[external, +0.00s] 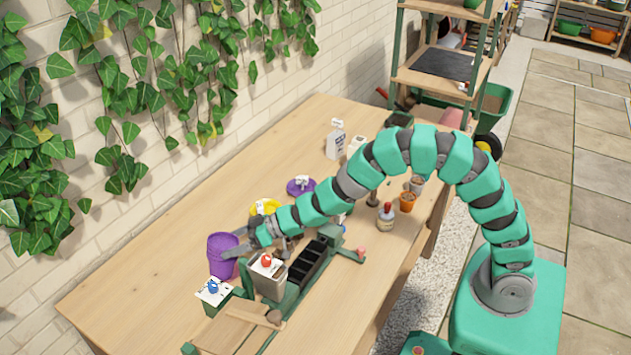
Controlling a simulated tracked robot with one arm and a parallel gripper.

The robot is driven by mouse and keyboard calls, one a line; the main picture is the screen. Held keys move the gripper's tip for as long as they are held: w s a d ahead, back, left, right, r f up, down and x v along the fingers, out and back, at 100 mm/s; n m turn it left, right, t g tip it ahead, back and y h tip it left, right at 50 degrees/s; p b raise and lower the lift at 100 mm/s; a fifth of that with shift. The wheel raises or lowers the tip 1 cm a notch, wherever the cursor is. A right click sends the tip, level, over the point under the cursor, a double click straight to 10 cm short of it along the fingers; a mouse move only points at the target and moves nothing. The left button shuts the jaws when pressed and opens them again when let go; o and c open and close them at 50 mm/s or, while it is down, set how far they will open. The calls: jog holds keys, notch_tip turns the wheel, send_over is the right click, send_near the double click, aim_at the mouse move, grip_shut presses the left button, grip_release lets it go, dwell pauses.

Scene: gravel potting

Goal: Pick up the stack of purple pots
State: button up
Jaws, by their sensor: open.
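The stack of purple pots (221,262) stands upright on the wooden table, towards its left side near the wall. My gripper (240,248) is at the right side of the stack, at about the height of its upper half. The jaws are open. One finger overlaps the right edge of the stack in this view, and I cannot tell whether it touches. The far side of the stack and part of the fingers are hidden.
A grey container with a red-knobbed top (268,282) and a black tray (307,264) stand close below my arm. Yellow (265,207) and purple (300,186) saucers lie behind. The table's left front is clear.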

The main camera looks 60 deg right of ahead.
aim_at(219, 250)
jog(key=shift+b+x, duration=0.3)
jog(key=shift+x, duration=2.1)
jog(key=shift+w+d, duration=0.1)
jog(key=shift+d, duration=0.05)
jog(key=shift+c, duration=0.3)
jog(key=c, duration=1.4)
notch_tip(219, 250, up, 9)
jog(key=p, duration=0.3)
jog(key=shift+c, duration=0.2)
jog(key=f+h+b, duration=0.1)
jog(key=f+b, duration=0.1)
jog(key=f, duration=0.1)
jog(key=f+h+b, duration=0.1)
jog(key=f+b, duration=0.2)
jog(key=f+h+b, duration=0.1)
jog(key=f+b, duration=0.1)
jog(key=f, duration=0.1)
jog(key=shift+a+f+h, duration=0.35)
jog(key=shift+h, duration=0.05)
jog(key=shift+r, duration=0.1)
